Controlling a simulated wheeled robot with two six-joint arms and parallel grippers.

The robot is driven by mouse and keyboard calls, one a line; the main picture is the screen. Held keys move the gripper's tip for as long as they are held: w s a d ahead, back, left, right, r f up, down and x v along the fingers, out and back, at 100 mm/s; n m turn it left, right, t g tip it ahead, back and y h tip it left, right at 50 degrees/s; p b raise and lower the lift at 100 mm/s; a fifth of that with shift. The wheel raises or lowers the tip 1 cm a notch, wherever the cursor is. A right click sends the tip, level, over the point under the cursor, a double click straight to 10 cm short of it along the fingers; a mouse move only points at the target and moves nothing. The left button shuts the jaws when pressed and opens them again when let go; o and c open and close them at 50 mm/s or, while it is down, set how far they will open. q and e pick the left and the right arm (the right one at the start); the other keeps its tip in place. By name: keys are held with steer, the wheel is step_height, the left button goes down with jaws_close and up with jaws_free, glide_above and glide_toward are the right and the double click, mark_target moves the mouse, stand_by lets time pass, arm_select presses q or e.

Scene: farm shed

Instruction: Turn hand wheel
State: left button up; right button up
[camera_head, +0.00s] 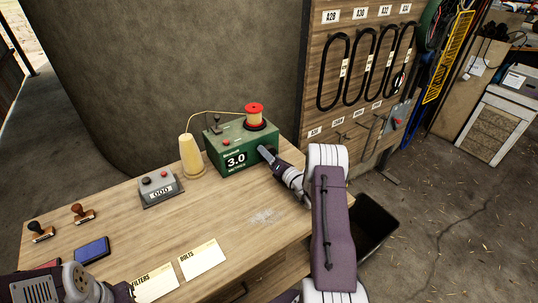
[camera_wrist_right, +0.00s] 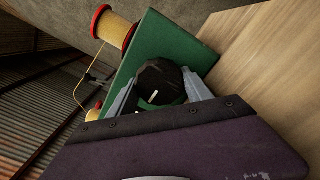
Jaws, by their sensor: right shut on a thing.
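The green measuring box (camera_head: 238,143) stands at the back right of the wooden workbench, its front reading 3.0. A dark round hand wheel (camera_wrist_right: 160,82) sits on its side in the right wrist view. My right gripper (camera_head: 267,153) reaches that side in the head view and hides the wheel there. In the right wrist view my right gripper (camera_wrist_right: 160,92) is shut on the wheel, one finger on each side. Part of my left arm shows at the lower left of the head view; its fingers are not visible.
A red-and-yellow spool (camera_head: 255,117) tops the box. A yellow line runs to a cream cone (camera_head: 192,155). A grey counter reading 000 (camera_head: 161,188), stamps (camera_head: 82,213), a blue pad (camera_head: 92,250) and label cards (camera_head: 202,260) lie on the bench (camera_head: 225,215).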

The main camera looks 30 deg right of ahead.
steer(key=o, duration=1.4)
steer(key=shift+c, duration=0.2)
arm_select(q)
steer(key=shift+f+b, duration=0.3)
steer(key=shift+f, duration=0.05)
arm_select(e)
steer(key=s, duration=0.9)
steer(key=shift+d, duration=0.4)
